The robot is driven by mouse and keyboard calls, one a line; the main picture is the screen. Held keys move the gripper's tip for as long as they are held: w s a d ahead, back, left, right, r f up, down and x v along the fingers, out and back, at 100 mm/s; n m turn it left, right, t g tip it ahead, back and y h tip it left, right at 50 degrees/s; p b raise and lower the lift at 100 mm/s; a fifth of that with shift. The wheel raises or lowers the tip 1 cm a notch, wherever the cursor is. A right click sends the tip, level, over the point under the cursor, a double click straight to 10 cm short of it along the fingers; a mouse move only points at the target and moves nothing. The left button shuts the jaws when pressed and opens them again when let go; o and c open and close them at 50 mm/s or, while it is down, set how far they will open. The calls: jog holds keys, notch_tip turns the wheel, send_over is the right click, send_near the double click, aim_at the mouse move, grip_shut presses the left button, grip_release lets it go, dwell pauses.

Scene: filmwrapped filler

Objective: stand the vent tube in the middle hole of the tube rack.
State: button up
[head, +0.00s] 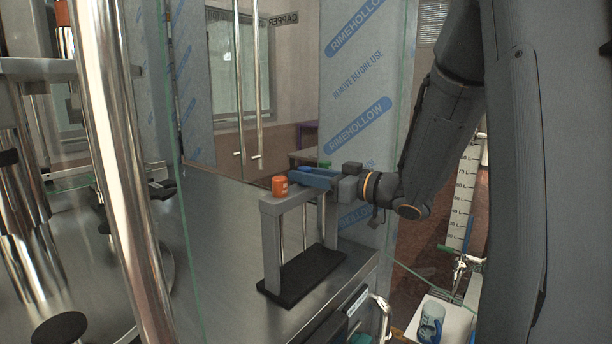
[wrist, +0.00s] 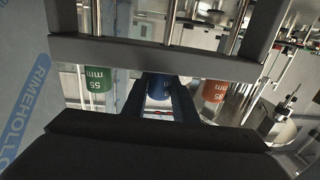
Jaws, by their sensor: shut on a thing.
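The grey tube rack (head: 270,235) stands upright on its black base near the steel counter's edge. Its top bar (wrist: 160,57) crosses the wrist view. My gripper (wrist: 160,98) is shut on the blue-capped vent tube (wrist: 160,86), at the bar's middle. A chrome shank (wrist: 171,20) shows beyond the bar, in line with the blue cap; I cannot tell how deep it sits. In the head view my gripper (head: 308,178) reaches in level from the right, just above the bar, and mostly hides the blue cap.
An orange-capped tube (head: 280,186), also in the wrist view (wrist: 214,90), and a green-capped tube (wrist: 98,75) flank the blue one in the rack. A glass pane edge (head: 180,180) and chrome posts (head: 115,150) stand left. Film-wrapped panels (head: 355,110) stand behind.

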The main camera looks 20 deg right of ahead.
jog(key=shift+f, duration=0.2)
dwell(0.3)
jog(key=o, duration=1.1)
jog(key=shift+o, duration=0.2)
jog(key=b+v, duration=0.1)
jog(key=v, duration=0.6)
jog(key=shift+s+d+b, duration=0.25)
jog(key=shift+s+b, duration=0.05)
jog(key=shift+b, duration=0.1)
